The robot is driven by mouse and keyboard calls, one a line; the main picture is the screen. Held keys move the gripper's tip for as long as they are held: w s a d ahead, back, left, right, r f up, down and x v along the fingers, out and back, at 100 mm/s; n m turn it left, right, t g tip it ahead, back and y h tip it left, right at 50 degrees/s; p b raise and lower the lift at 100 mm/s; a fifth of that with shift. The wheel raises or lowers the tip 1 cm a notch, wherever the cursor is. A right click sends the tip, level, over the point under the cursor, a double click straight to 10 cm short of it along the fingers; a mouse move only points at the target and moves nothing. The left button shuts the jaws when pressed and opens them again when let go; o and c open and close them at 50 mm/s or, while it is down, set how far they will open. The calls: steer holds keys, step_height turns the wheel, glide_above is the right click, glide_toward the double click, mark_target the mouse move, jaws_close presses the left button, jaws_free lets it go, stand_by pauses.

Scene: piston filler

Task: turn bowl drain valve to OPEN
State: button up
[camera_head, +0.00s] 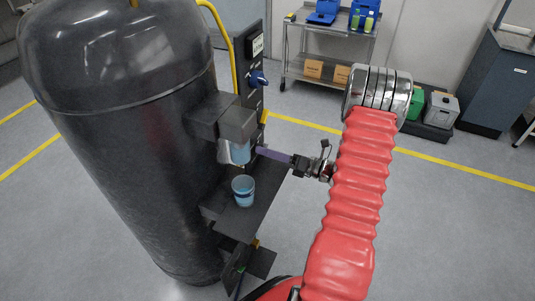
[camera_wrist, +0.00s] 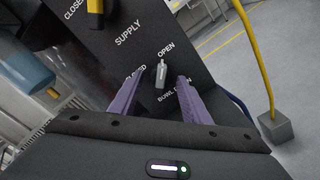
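In the wrist view, the bowl drain valve is a small grey handle (camera_wrist: 161,75) on a dark panel (camera_wrist: 120,45). Its narrow upper end points up in the picture, close below the word OPEN. The word CLOSED, to its left, is partly covered by a finger, and the BOWL DRAIN label below is partly hidden. My gripper (camera_wrist: 160,80) is open, with purple fingers on both sides of the handle and visible gaps to it. In the head view my gripper (camera_head: 261,153) reaches the machine from the right; the valve is not clearly visible there.
A yellow supply handle (camera_wrist: 95,14) sits higher on the panel. In the head view, a blue cup (camera_head: 243,190) stands on the machine's dark shelf (camera_head: 262,187), below a nozzle. The large black tank (camera_head: 130,130) stands left.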

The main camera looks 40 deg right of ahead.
steer(key=shift+d, duration=0.1)
steer(key=v, duration=1.3)
steer(key=shift+s, duration=0.3)
steer(key=shift+f, duration=0.1)
stand_by(0.4)
